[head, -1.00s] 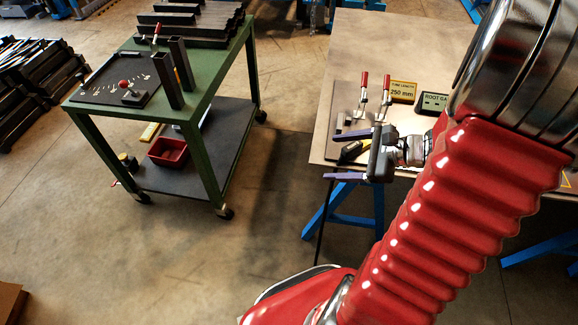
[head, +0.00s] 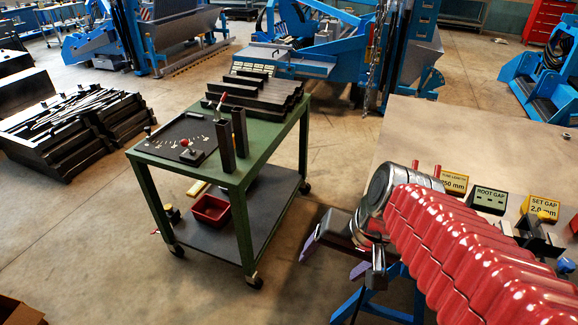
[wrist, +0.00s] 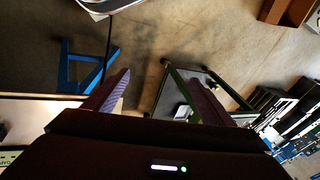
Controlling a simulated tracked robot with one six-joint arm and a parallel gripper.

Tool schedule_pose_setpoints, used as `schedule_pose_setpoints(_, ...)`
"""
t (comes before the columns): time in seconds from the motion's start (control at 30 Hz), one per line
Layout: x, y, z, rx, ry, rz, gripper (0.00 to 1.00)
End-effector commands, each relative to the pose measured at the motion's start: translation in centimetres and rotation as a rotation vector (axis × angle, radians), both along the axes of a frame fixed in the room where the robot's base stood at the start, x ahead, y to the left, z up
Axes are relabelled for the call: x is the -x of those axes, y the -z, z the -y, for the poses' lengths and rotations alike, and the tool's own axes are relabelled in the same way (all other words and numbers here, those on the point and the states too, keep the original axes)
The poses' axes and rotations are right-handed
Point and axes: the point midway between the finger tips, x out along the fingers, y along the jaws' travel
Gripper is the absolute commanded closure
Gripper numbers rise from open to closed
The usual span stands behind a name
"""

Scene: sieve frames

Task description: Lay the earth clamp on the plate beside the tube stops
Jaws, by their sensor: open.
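My gripper (head: 334,258) is open, its two purple-tipped fingers spread apart over the floor between the green trolley and the steel table. The wrist view shows the same open fingers (wrist: 157,98) with nothing held between them. I cannot make out the earth clamp in either current view; my arm hides the near left part of the table. The plate and the tube stops are also hidden there.
The green trolley (head: 262,150) carries dark bars and a marked board, with a red bin (head: 210,211) on its lower shelf. Signs reading ROOT GAP (head: 488,199) and SET GAP (head: 540,207) stand on the steel table (head: 440,125). Floor between trolley and table is open.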

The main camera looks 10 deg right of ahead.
Motion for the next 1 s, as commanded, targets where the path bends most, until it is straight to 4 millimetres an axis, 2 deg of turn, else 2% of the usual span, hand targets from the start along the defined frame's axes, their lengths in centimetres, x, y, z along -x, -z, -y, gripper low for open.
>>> schedule_pose_setpoints(0.2, 1.0, -3.1, -1.2, 0.215, -0.253, 0.140, 0.23)
schedule_pose_setpoints(0.4, 1.5, -4.9, -1.6, 0.339, -0.385, 0.227, 0.23)
schedule_pose_setpoints(1.0, 1.5, -5.2, -1.5, 0.357, -0.401, 0.237, 0.23)
